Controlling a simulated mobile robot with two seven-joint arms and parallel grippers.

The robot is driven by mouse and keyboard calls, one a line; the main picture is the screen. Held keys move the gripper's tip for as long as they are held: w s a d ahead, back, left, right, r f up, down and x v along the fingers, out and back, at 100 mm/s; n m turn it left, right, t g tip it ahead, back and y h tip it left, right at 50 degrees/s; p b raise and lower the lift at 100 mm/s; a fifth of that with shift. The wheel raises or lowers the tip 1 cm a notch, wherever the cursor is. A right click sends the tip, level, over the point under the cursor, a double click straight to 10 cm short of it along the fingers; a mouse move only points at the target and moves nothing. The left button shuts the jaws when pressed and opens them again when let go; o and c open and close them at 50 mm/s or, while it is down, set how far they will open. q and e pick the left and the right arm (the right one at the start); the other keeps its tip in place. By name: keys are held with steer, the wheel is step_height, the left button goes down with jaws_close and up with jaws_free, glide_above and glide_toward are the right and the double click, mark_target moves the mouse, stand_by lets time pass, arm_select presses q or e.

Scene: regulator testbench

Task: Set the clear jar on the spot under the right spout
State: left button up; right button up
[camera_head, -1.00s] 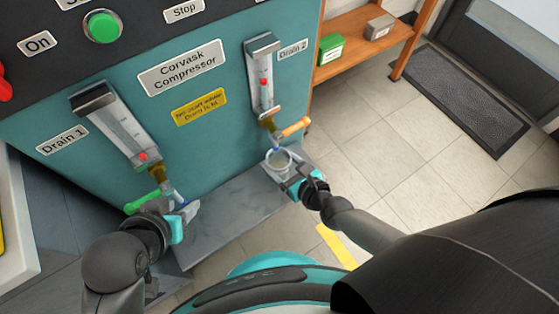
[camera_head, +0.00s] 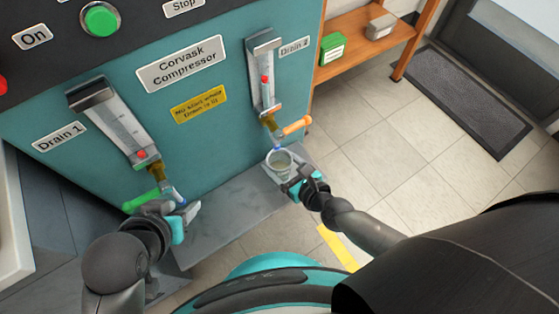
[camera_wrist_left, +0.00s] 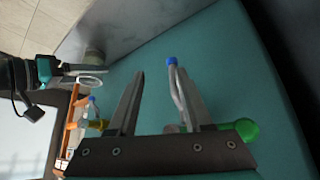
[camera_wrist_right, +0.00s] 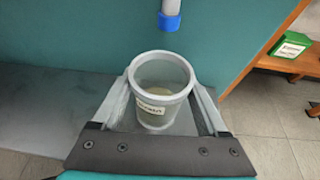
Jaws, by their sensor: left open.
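The clear jar (camera_head: 279,161) stands upright under the right spout (camera_head: 277,147), at the right part of the grey ledge. In the right wrist view the jar (camera_wrist_right: 160,90) has a white label and dull greenish contents; the spout's blue tip (camera_wrist_right: 169,22) hangs above and behind its open mouth. My right gripper (camera_wrist_right: 160,105) has a finger on each side of the jar and appears closed on it. The jar's base looks to be on the ledge in the left wrist view (camera_wrist_left: 93,62). The marked spot is hidden. My left gripper (camera_wrist_left: 158,85) is open near the left spout (camera_wrist_left: 175,85).
The left drain has a green handle (camera_head: 142,200); the right drain has an orange handle (camera_head: 295,126). The grey ledge (camera_head: 225,213) between the drains is clear. A wooden shelf (camera_head: 365,40) with a green box (camera_head: 331,48) stands at the right.

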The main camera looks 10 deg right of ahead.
steer(key=o, duration=0.3)
steer(key=shift+r, duration=0.1)
